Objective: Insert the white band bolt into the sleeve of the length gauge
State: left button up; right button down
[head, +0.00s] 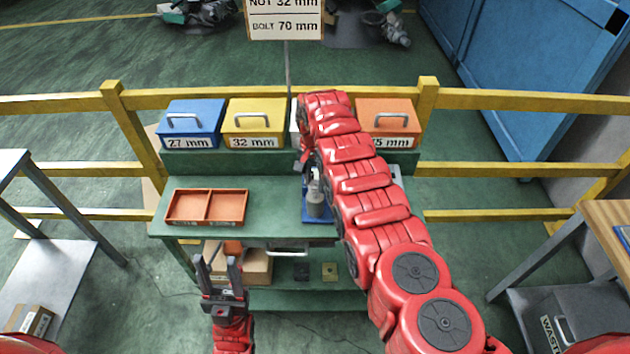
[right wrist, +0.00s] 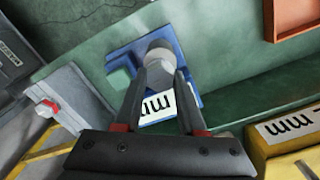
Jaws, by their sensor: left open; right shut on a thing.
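The length gauge has a blue base (head: 318,218) on the green bench, with a grey upright cylinder on it. The blue base also shows in the right wrist view (right wrist: 190,42), with a white "mm" label. My right gripper (right wrist: 161,75) is shut on a grey piece, apparently the bolt (right wrist: 159,78), in line with the cylinder. The white band cannot be made out. I cannot tell whether the bolt's end is above or inside the sleeve. In the head view my right arm hides most of that gripper. My left gripper (head: 217,262) is open and empty, in front of the bench.
An empty two-part orange tray (head: 207,190) lies left on the bench. Blue (head: 192,125), yellow (head: 255,125) and orange (head: 388,125) bins stand behind; another is mostly hidden by my arm. The sign (head: 285,18) reads "bolt 70 mm". Boxes (head: 255,268) sit on the lower shelf.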

jog(key=shift+f+b, duration=1.25)
jog(key=shift+f, duration=0.2)
jog(key=shift+c, duration=2.1)
grip_release()
jog(key=shift+w+r, duration=0.1)
jog(key=shift+r, duration=0.55)
notch_tip(320, 180, up, 10)
jog(key=b, duration=0.3)
notch_tip(320, 180, up, 6)
jog(key=p, duration=0.5)
